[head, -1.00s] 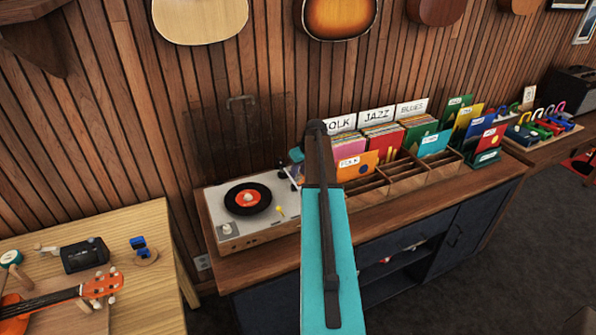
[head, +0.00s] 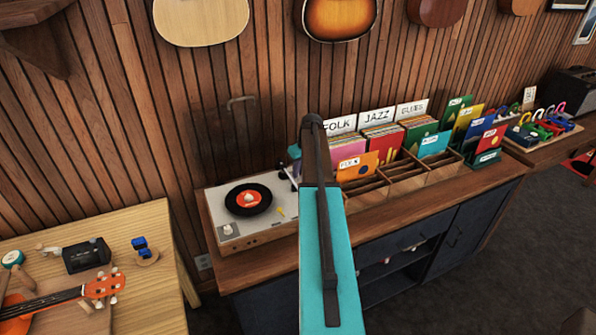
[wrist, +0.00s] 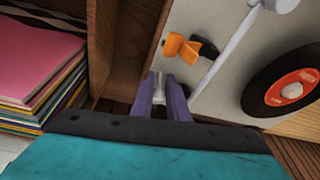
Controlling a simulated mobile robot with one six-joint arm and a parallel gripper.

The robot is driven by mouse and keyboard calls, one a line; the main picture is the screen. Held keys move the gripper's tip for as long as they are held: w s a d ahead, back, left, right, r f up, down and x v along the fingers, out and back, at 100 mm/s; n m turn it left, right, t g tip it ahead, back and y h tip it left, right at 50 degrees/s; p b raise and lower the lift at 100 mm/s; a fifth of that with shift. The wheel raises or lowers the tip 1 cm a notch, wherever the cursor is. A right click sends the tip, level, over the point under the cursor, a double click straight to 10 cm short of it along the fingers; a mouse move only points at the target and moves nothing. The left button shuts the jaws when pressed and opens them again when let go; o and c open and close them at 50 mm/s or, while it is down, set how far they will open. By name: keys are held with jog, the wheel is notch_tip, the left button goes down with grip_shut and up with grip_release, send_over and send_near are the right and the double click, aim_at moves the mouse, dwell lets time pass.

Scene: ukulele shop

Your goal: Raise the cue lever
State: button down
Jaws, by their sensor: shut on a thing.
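The record player (head: 270,237) stands at the left end of the wooden counter. In the wrist view, my gripper's purple fingers (wrist: 160,82) are closed on a small pale piece, the cue lever (wrist: 158,91), at the deck's side edge beside the crate. Most of the lever is hidden between the fingers, so its tilt cannot be told. The white tonearm (wrist: 228,50) runs close to the right finger. An orange tab (wrist: 181,48) with a dark clip sits just above the fingertips in that view. In the head view my arm largely hides my gripper.
A record (head: 248,199) with an orange label lies on the platter. The wooden record crate (head: 404,171) stands close to the deck's right side, leaving a narrow gap. A table (head: 150,222) with a red ukulele is at the left. The slatted wall is close behind.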

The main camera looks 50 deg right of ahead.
jog(key=shift+w+d+g+y+p, duration=0.15)
jog(key=shift+w+g+y+p, duration=0.2)
jog(key=shift+g, duration=0.45)
jog(key=c, duration=1.8)
grip_release()
jog(key=shift+c, duration=0.2)
jog(key=shift+s+r, duration=0.1)
notch_tip(320, 180, up, 14)
jog(key=s+b, duration=0.1)
jog(key=b, duration=0.3)
jog(key=shift+s+d+f, duration=0.2)
jog(key=shift+s+f, duration=0.05)
jog(key=shift+s, duration=0.1)
jog(key=shift+c, duration=0.4)
